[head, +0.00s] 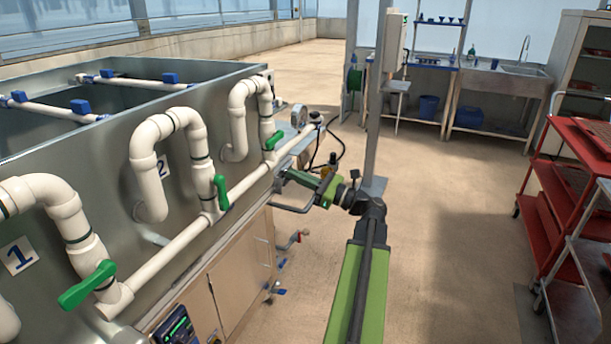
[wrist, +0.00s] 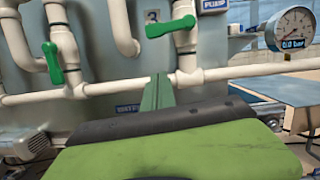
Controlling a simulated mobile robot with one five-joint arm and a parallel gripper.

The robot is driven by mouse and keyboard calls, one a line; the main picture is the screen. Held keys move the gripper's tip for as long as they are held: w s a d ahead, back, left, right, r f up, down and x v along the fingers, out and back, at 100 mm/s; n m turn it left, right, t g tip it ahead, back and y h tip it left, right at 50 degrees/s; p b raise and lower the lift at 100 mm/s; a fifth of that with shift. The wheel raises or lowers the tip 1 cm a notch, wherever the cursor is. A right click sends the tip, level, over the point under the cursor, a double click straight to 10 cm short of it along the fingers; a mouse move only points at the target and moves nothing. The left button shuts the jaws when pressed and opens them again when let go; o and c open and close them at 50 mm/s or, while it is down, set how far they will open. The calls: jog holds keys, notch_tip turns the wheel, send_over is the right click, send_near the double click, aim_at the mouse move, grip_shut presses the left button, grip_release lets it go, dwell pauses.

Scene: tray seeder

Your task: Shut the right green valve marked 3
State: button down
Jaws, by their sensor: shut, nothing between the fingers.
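The right green valve (head: 272,141) is a lever on the rightmost white upright pipe. My gripper (head: 287,174) is to the right of the pipes in the head view. In the wrist view my gripper (wrist: 161,78) has its green fingers together and empty, below the handle and seemingly apart from it. The middle green valve (head: 221,192) has its handle nearly upright along its pipe. The left green valve (head: 88,284) has its handle crosswise.
A long white pipe (head: 175,245) runs along the metal tank (head: 110,140) below the valves. A pressure gauge (wrist: 293,28) is at right in the wrist view. A red cart (head: 570,190) stands far right.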

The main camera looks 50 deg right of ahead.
jog(key=w+a+r+p, duration=0.1)
jog(key=w+r+p, duration=0.4)
jog(key=shift+a+r, duration=0.2)
jog(key=shift+a, duration=0.2)
jog(key=shift+w, duration=0.1)
jog(key=s+d+f+b, duration=0.2)
jog(key=s+f+b, duration=0.3)
jog(key=s, duration=0.4)
jog(key=shift+s+d+f, duration=0.2)
jog(key=shift+s+f, duration=0.05)
jog(key=shift+f, duration=0.05)
dwell(0.3)
